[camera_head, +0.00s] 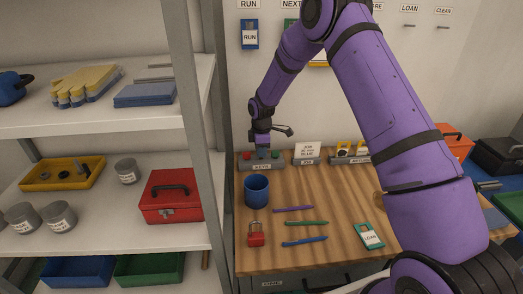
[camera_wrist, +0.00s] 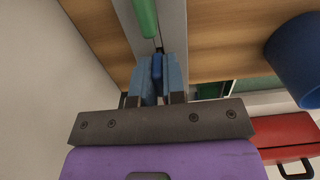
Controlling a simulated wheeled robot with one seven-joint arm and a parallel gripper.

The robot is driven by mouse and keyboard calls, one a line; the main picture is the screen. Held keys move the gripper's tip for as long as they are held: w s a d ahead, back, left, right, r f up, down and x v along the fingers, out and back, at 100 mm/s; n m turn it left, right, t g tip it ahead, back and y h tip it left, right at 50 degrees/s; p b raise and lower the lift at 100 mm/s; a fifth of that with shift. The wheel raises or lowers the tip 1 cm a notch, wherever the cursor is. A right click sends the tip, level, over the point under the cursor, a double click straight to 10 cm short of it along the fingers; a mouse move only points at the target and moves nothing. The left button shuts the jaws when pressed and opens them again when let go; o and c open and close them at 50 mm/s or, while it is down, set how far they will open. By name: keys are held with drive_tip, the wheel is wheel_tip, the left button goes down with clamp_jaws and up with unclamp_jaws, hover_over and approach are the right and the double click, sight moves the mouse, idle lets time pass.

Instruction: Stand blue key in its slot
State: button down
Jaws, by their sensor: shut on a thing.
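The grey rack labelled KEYS (camera_head: 262,167) stands at the back left of the wooden table. My gripper (camera_head: 263,150) points down over its middle. In the wrist view my gripper (camera_wrist: 157,72) is shut on the blue key (camera_wrist: 157,66), between two blue-grey fingers. The key's lower end is at the grey rack, by a dark slot; I cannot tell how deep it sits. A green key (camera_wrist: 146,16) stands in the rack beside it. In the head view a red piece (camera_head: 246,155) shows left of the gripper and a green one (camera_head: 276,154) right.
A blue cup (camera_head: 256,190) stands in front of the rack. A red padlock (camera_head: 255,235), several coloured pens (camera_head: 305,223) and a LOAN tag (camera_head: 369,236) lie on the table. A JOB sign (camera_head: 307,152) stands right of the rack. A shelf post (camera_head: 200,120) rises at the left.

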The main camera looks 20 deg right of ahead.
drive_tip(key=shift+f, duration=0.55)
idle(0.4)
drive_tip(key=c, duration=0.6)
unclamp_jaws()
drive_tip(key=shift+c, duration=0.2)
drive_tip(key=shift+r, duration=4.05)
